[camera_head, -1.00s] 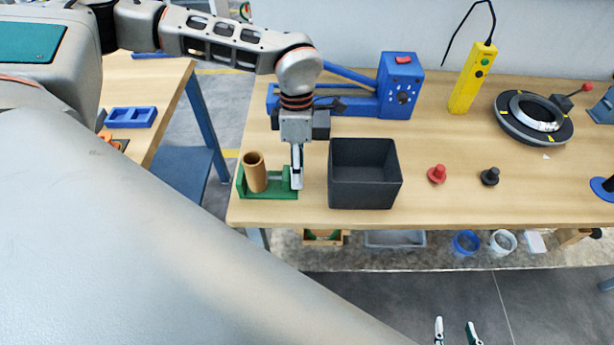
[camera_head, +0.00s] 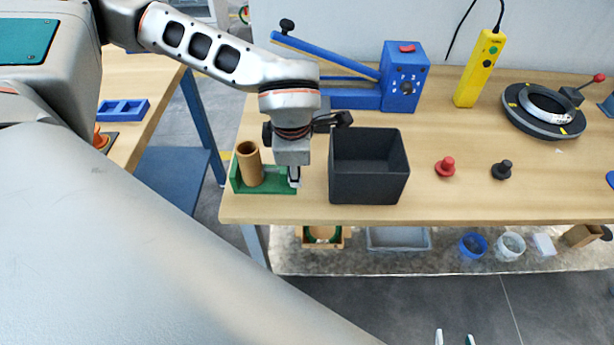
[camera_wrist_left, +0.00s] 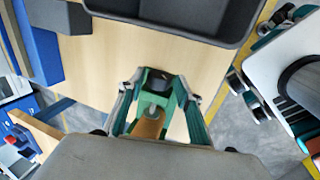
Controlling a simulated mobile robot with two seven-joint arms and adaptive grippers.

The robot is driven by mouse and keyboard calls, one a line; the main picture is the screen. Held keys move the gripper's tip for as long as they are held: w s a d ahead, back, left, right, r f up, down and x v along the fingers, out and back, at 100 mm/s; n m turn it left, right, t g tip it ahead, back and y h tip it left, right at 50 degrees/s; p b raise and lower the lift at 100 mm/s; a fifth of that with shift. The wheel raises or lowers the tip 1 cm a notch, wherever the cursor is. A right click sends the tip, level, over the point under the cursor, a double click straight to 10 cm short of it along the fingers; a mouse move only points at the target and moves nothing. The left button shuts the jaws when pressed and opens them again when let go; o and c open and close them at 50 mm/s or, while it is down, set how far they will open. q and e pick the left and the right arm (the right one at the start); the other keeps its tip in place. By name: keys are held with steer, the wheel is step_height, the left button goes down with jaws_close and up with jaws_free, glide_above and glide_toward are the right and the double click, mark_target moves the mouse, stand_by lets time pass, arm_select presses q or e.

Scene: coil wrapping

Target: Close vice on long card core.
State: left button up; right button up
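The long card core (camera_head: 249,164), a brown tube, stands upright at the left end of the green vice (camera_head: 276,188) near the table's front left. It also shows in the left wrist view (camera_wrist_left: 148,127). My left gripper (camera_head: 294,178) points down at the vice's right end. In the left wrist view its two fingers (camera_wrist_left: 160,92) stand apart on either side of green vice parts; I cannot tell whether they touch. The core stands to the left of this gripper. My right gripper (camera_head: 455,338) shows only its two separated tips at the bottom edge, away from the table.
A dark open box (camera_head: 368,192) stands just right of the left gripper. Behind are a blue lever tool (camera_head: 402,80) and a yellow control box (camera_head: 479,70). A red knob (camera_head: 446,167) and a black knob (camera_head: 502,170) stand right of the box, with clear wood around them.

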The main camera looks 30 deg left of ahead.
arm_select(q)
steer(key=shift+r, duration=0.1)
steer(key=t+b, duration=0.1)
steer(key=b, duration=0.1)
steer(key=f+y+b, duration=0.1)
steer(key=shift+s+d+t+b, duration=0.2)
steer(key=shift+s+t+b, duration=0.05)
steer(key=shift+t+b, duration=0.15)
steer(key=r+t+y+p, duration=0.1)
steer(key=p, duration=0.1)
steer(key=shift+s+p, duration=0.1)
steer(key=shift+p, duration=0.25)
steer(key=shift+f, duration=0.2)
